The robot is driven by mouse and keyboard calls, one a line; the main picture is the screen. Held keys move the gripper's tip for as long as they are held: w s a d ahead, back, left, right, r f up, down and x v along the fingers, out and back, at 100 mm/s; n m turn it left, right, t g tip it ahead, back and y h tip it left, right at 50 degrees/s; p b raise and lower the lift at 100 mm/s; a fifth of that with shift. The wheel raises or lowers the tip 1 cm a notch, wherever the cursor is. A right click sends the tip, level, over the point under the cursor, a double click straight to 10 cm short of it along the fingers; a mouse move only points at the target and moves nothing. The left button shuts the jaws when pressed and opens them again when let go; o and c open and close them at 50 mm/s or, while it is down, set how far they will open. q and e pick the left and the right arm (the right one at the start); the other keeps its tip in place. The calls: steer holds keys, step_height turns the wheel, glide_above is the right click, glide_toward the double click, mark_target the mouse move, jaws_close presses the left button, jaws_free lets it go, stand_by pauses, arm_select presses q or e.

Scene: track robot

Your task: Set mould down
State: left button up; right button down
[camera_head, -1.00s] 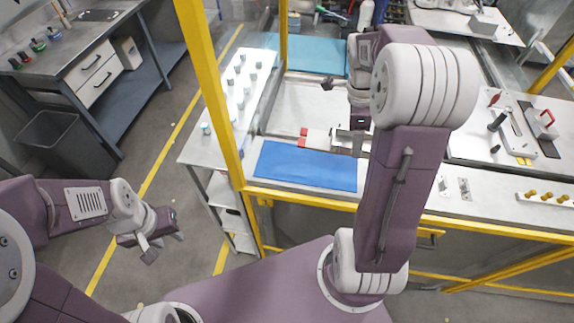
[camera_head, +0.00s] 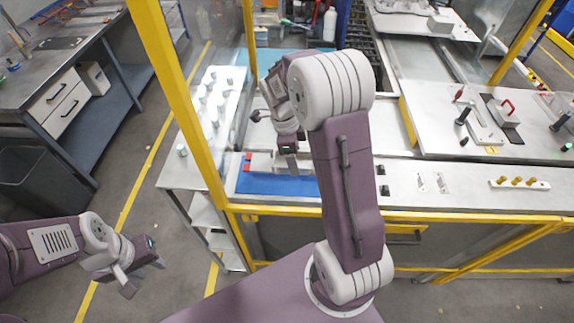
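The mould appears to be the pale block with a red end (camera_head: 261,161) by the far edge of the blue mat (camera_head: 262,184). My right gripper (camera_head: 289,164) points down at the block's right part and appears shut on it; the fingertips are small and partly hidden. I cannot tell whether the block touches the mat or hangs just above it. My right arm covers the mat's right end. My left gripper (camera_head: 141,277) is open and empty over the floor at lower left, away from the bench.
A yellow frame post (camera_head: 187,105) and rail stand in front of the bench. A white shelf table (camera_head: 196,150) with several small pegs is to the left. On the right bench are a red-handled block (camera_head: 507,110), dark knobs and a strip with yellow knobs (camera_head: 519,184).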

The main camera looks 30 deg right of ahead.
mark_target(285, 163)
steer(key=shift+w+a+f, duration=0.35)
steer(key=shift+a, duration=0.15)
steer(key=shift+w+a+f, duration=0.3)
steer(key=shift+a, duration=0.15)
step_height(285, 163, down, 3)
steer(key=shift+s+f+p, duration=0.1)
steer(key=shift+s+p, duration=0.05)
steer(key=shift+p, duration=0.45)
steer(key=shift+f, duration=0.6)
steer(key=shift+c, duration=1.6)
jaws_free()
